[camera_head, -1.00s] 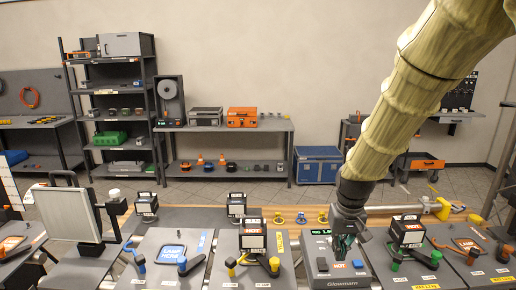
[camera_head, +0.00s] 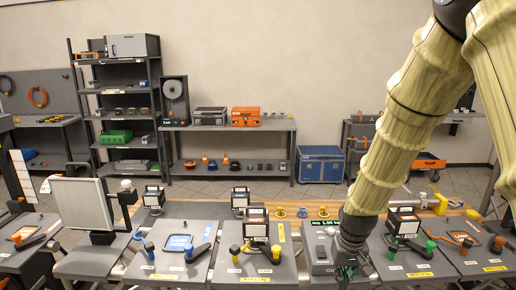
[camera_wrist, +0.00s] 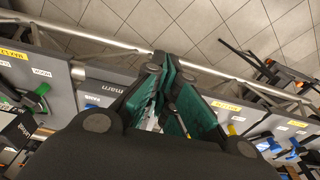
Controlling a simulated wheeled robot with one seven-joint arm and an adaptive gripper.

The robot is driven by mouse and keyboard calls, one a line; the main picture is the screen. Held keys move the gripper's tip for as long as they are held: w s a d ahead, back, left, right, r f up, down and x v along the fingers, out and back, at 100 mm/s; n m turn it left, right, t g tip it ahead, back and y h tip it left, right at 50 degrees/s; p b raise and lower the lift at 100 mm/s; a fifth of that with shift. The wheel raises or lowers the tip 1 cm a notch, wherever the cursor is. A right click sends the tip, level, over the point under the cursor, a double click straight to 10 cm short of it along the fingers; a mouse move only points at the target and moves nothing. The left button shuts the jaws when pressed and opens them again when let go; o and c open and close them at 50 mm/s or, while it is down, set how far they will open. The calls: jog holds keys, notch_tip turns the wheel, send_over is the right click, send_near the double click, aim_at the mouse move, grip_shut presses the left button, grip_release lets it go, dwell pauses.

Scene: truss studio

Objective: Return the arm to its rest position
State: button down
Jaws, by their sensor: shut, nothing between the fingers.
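My arm comes in from the upper right of the head view, bent at an elbow near the top edge. My gripper (camera_head: 346,274) points down at the front edge of the grey scale-like unit (camera_head: 321,252), and its tips are partly cut off by the picture's bottom. In the wrist view my gripper (camera_wrist: 170,62) shows green-padded fingers brought together with nothing held. Below it there are a metal rail and the tiled floor.
A row of grey panels with coloured knobs and black boxes, such as the black box (camera_head: 256,225), fills the bench. A metal rail (camera_wrist: 90,38) runs along the bench edge. Tiled floor (camera_wrist: 200,22) lies open beyond it. Shelves (camera_head: 115,100) stand far back.

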jog(key=s+f+b, duration=0.1)
jog(key=s+f, duration=0.5)
jog(key=f, duration=0.6)
jog(key=s+f+b, duration=0.1)
jog(key=s+f, duration=0.5)
jog(key=f, duration=0.5)
jog(key=s+f, duration=0.7)
jog(key=s, duration=0.3)
jog(key=s+f+g+b, duration=0.1)
jog(key=s+f, duration=0.6)
jog(key=s, duration=0.4)
jog(key=shift+s+a+b, duration=0.15)
jog(key=shift+b, duration=0.15)
